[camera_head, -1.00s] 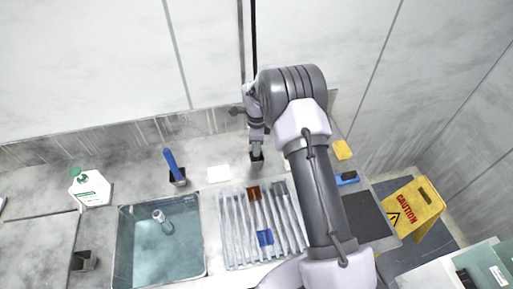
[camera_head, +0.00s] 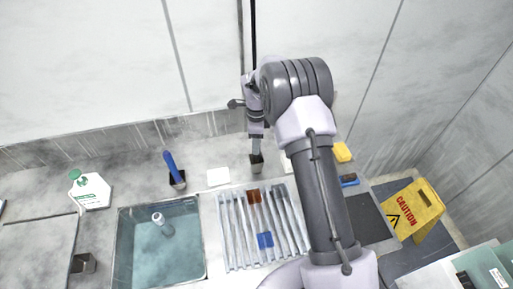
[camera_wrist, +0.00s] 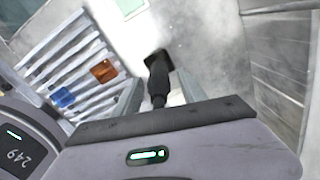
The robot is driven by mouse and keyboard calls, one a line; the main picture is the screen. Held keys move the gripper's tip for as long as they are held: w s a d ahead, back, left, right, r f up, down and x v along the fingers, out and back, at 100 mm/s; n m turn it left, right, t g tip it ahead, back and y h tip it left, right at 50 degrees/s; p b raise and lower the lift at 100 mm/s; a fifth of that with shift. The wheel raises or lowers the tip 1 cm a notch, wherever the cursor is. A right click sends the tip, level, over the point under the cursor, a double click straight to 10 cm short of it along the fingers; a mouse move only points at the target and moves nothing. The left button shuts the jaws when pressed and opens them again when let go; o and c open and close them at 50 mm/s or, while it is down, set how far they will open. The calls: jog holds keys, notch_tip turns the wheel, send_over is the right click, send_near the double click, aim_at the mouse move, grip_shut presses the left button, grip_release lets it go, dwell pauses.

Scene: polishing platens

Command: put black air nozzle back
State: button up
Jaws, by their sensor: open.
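The black air nozzle (camera_wrist: 158,80) shows in the wrist view as a dark shape between my two fingers, its far end at a dark square holder (camera_wrist: 160,58). In the head view this small dark holder (camera_head: 257,168) stands on the counter near the back wall. My gripper (camera_head: 256,150) is right above it, pointing down. In the wrist view my gripper (camera_wrist: 158,93) is open, with one finger on each side of the nozzle. Contact between the fingers and the nozzle cannot be made out. In the head view my gripper largely hides the nozzle.
A ribbed rack (camera_head: 232,262) with a brown and a blue piece lies in front. A water-filled sink (camera_head: 155,275), a blue-handled tool (camera_head: 171,164) in a dark holder and a white bottle (camera_head: 92,192) are to the left. A yellow caution sign (camera_head: 414,210) stands right.

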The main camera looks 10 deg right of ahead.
notch_tip(320, 180, up, 8)
jog(key=shift+f, duration=0.15)
jog(key=s+a+r+n+t, duration=0.1)
jog(key=s+r+n, duration=0.3)
jog(key=r, duration=0.5)
jog(key=s+a+r+n+t, duration=0.1)
jog(key=s+r+n, duration=0.1)
jog(key=s+r, duration=0.6)
jog(key=s+a+r+n+t+y, duration=0.1)
jog(key=s+n, duration=0.4)
jog(key=s, duration=0.6)
jog(key=s+a+r+n+t+y, duration=0.1)
jog(key=s+r+n, duration=0.3)
jog(key=s, duration=0.7)
jog(key=shift+s+r+n+t, duration=0.15)
jog(key=shift+s+n+t, duration=0.05)
jog(key=shift+n+t, duration=0.65)
